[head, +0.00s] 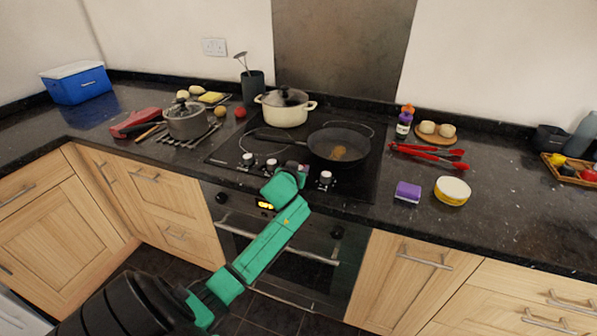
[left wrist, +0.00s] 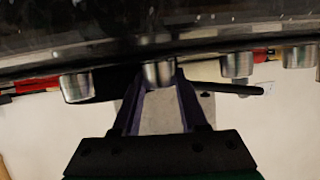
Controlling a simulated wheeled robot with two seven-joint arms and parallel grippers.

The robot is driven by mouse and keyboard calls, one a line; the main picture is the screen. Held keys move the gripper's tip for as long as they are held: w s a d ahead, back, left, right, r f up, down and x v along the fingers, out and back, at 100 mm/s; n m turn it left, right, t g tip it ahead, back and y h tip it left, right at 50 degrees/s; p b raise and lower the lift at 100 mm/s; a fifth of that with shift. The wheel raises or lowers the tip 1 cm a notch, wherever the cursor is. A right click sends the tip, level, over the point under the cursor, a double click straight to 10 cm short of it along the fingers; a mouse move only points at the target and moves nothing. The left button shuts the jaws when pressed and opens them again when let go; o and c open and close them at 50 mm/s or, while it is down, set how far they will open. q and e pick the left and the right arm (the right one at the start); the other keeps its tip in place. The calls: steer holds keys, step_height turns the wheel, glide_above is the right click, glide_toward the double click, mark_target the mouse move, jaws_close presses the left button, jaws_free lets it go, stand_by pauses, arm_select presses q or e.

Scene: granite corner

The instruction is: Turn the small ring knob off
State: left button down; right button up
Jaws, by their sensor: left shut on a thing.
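A row of silver-topped knobs runs along the front of the black hob (head: 232,153). In the head view the two left knobs, the first (head: 247,160) and the second (head: 271,165), and the right knob (head: 326,178) stand clear. My left gripper (head: 297,171) covers the one between them. In the left wrist view, which looks upside down, my left gripper's fingers (left wrist: 158,88) are shut on that knob (left wrist: 158,73). Its pointer angle is hidden, and no label shows which ring it serves. My right gripper is not in view.
A black frying pan (head: 339,143) with brown food sits on the hob, its handle pointing left. A cream pot (head: 286,112) stands behind. The oven handle (head: 310,256) is below.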

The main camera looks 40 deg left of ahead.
arm_select(q)
steer(key=n+g+y+b, duration=0.1)
steer(key=b, duration=0.1)
steer(key=n+g+y+b, duration=0.1)
steer(key=n+b, duration=0.1)
steer(key=n+g+y+b, duration=0.1)
steer(key=y+b, duration=0.1)
steer(key=shift+f, duration=0.3)
steer(key=shift+r+n+g+y+b, duration=0.25)
steer(key=shift+n+g+y+b, duration=0.25)
steer(key=shift+n+g+b, duration=0.35)
steer(key=shift+c, duration=2.2)
jaws_free()
steer(key=b+v, duration=0.1)
steer(key=v, duration=1.3)
steer(key=shift+s+d+b, duration=0.2)
steer(key=shift+s+b, duration=0.05)
steer(key=shift+b, duration=0.05)
